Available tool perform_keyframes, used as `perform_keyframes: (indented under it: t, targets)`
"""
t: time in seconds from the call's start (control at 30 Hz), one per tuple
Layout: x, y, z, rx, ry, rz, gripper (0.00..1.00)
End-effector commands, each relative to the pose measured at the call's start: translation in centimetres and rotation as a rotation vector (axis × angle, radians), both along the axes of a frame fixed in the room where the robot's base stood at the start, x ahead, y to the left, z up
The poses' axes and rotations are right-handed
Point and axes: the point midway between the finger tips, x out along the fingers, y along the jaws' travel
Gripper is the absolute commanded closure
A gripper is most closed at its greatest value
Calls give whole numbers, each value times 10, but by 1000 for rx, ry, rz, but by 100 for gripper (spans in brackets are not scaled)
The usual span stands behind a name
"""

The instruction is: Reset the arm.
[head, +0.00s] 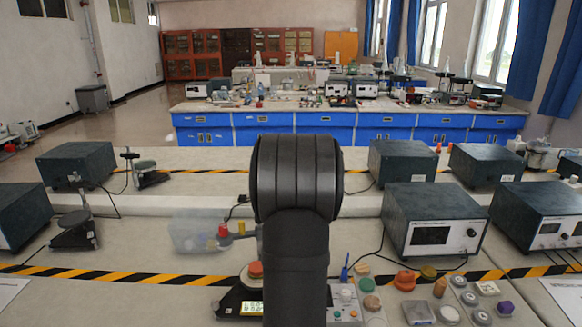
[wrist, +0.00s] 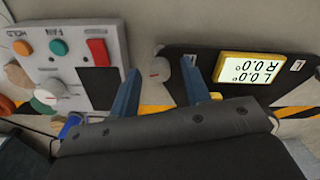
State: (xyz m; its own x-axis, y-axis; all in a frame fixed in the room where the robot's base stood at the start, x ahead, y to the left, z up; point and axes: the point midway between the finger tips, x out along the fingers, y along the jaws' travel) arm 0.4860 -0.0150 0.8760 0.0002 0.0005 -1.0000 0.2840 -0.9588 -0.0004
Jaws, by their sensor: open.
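My gripper (wrist: 162,68) shows in the wrist view as two blue fingers, spread apart with nothing between them. A grey control box (wrist: 65,65) is left of the fingers, with an orange and a teal button, a red switch and a white knob. A black device (wrist: 235,72) is to the right, with a yellow-framed display (wrist: 250,67) that appears upside down and reads zero for L and R. In the head view my black arm fills the middle and hides the gripper. The control box (head: 345,303) and the black device (head: 232,300) show on either side of it.
Several knobs, buttons and small blocks, such as an orange knob (head: 405,280), crowd the bench right of my arm. A clear bin (head: 190,238) stands left of it. Dark instrument boxes (head: 433,222) stand on both sides. The front left bench top (head: 110,300) is mostly bare.

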Motion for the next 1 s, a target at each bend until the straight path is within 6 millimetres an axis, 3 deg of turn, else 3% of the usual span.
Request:
perform_keyframes:
  t: [0.3, 1.0]
  targets:
    - [0, 0, 21, 0, -1, 37, 57]
    - [0, 0, 22, 0, 0, 34, 57]
